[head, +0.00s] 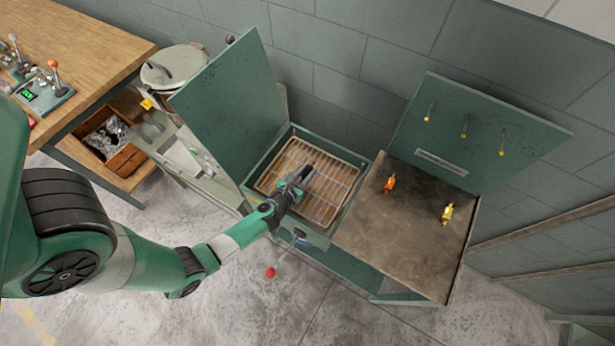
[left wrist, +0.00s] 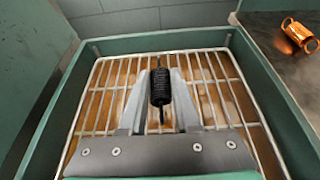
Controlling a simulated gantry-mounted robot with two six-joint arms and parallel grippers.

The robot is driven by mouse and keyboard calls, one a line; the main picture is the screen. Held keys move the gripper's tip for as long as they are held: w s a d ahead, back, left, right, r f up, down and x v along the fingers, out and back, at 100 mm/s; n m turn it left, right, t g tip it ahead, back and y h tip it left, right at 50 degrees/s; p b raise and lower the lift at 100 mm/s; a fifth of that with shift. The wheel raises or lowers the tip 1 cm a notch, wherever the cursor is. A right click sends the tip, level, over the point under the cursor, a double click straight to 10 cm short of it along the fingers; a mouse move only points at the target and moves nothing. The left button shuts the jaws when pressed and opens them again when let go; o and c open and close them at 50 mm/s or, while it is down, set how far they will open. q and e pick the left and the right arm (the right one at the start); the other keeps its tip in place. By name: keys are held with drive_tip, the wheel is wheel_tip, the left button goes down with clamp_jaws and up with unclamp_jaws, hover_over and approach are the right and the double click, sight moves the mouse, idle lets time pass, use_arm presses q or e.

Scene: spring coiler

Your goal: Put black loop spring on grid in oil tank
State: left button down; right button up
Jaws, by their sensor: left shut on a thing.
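The black loop spring (left wrist: 160,87) is held upright in the picture between the fingers of my left gripper (left wrist: 160,100) in the left wrist view. The gripper is shut on it, over the wire grid (left wrist: 222,73). In the head view my left gripper (head: 304,174) reaches over the grid (head: 331,202) inside the green oil tank (head: 345,220). Whether the spring touches the grid I cannot tell. My right gripper is not in view.
The tank's lid (head: 232,105) stands open. To its right, a brown metal worktop (head: 400,235) holds an orange spring (head: 390,184) and a yellow spring (head: 447,214). A red-knobbed lever (head: 270,272) sticks out at the tank's front. A wooden bench (head: 85,45) stands at left.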

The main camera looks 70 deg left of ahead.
use_arm(q)
drive_tip(key=f+b, duration=0.3)
drive_tip(key=f, duration=0.1)
drive_tip(key=shift+w+a+b, duration=0.3)
drive_tip(key=shift+w, duration=0.05)
drive_tip(key=shift+s+f, duration=0.1)
drive_tip(key=shift+r, duration=0.2)
drive_tip(key=shift+f, duration=0.1)
drive_tip(key=c, duration=1.1)
unclamp_jaws()
drive_tip(key=shift+f, duration=0.1)
drive_tip(key=o, duration=0.5)
